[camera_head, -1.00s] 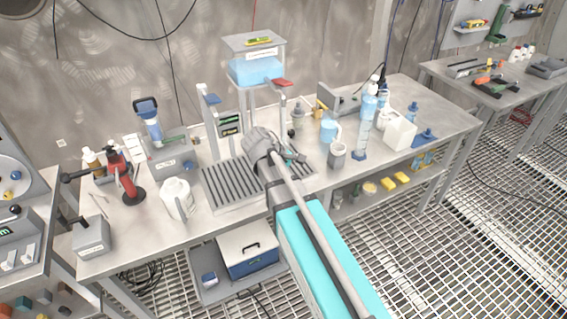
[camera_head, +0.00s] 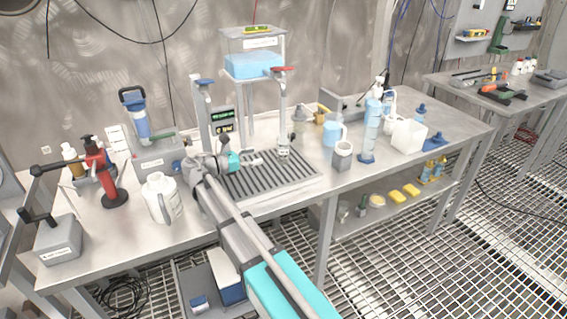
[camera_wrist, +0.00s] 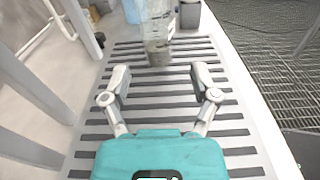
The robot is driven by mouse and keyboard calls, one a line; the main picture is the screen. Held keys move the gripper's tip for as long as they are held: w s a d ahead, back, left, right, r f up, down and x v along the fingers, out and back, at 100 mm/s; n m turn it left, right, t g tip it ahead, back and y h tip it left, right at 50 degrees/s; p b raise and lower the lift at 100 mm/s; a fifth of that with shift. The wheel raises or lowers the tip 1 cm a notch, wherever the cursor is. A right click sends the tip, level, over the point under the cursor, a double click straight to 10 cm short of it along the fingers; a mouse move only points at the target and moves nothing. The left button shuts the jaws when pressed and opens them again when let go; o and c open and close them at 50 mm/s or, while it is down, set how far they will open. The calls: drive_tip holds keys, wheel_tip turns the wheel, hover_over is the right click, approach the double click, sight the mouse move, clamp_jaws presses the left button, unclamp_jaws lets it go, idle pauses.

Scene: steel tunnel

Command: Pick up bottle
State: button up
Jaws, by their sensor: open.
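A clear, greyish bottle (camera_head: 283,146) stands upright at the back right of the slatted drain grate (camera_head: 262,188), under the dispenser. In the wrist view the bottle (camera_wrist: 157,42) is straight ahead, its upper part cut off by the frame's top edge. My gripper (camera_head: 254,158) is low over the grate, to the left of the bottle in the head view. In the wrist view my gripper (camera_wrist: 158,82) has its two fingers spread wide. The bottle is just beyond the fingertips, roughly centred, and nothing is between the fingers.
The dispenser with its blue-filled tank (camera_head: 253,64) and posts rises behind the grate. A white jug (camera_head: 161,198) stands left of my arm.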

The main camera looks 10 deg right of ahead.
sight(288, 145)
drive_tip(key=shift+w+a+n+h, duration=0.25)
drive_tip(key=shift+a+n+h, duration=0.05)
drive_tip(key=shift+a, duration=0.3)
drive_tip(key=shift+d, duration=0.1)
drive_tip(key=shift+x, duration=4.25)
drive_tip(key=shift+d, duration=0.1)
drive_tip(key=shift+x, duration=2.5)
drive_tip(key=c, duration=1.1)
drive_tip(key=shift+o, duration=0.2)
